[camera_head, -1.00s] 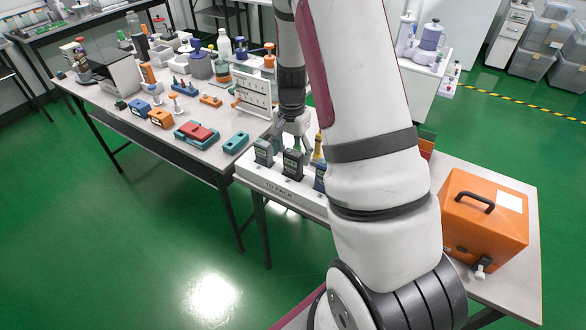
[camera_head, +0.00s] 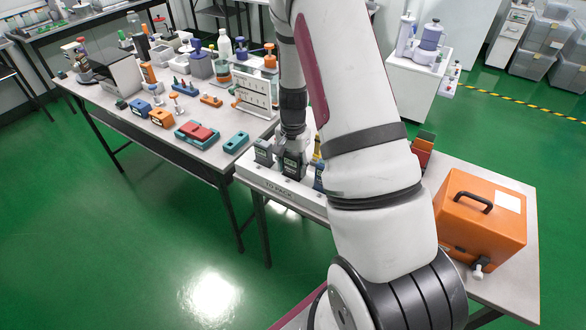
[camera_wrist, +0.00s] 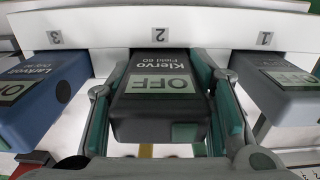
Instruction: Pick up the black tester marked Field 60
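The black tester (camera_wrist: 160,95) reads "Klervo Field 60", with "OFF" on its screen, and stands at slot 2 of the white rack (camera_wrist: 110,30). It also shows in the head view (camera_head: 293,166), in the rack (camera_head: 268,184) between its neighbours. My gripper (camera_wrist: 163,110) is around it, one teal-padded finger along each side. The fingers look open, with narrow gaps beside the tester; contact at the far tips cannot be made out.
A blue tester (camera_wrist: 40,95) at slot 3 and a grey tester (camera_wrist: 280,90) at slot 1 stand close on either side. An orange case (camera_head: 484,225) sits on the same table at right. A cluttered bench (camera_head: 225,160) lies to the left.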

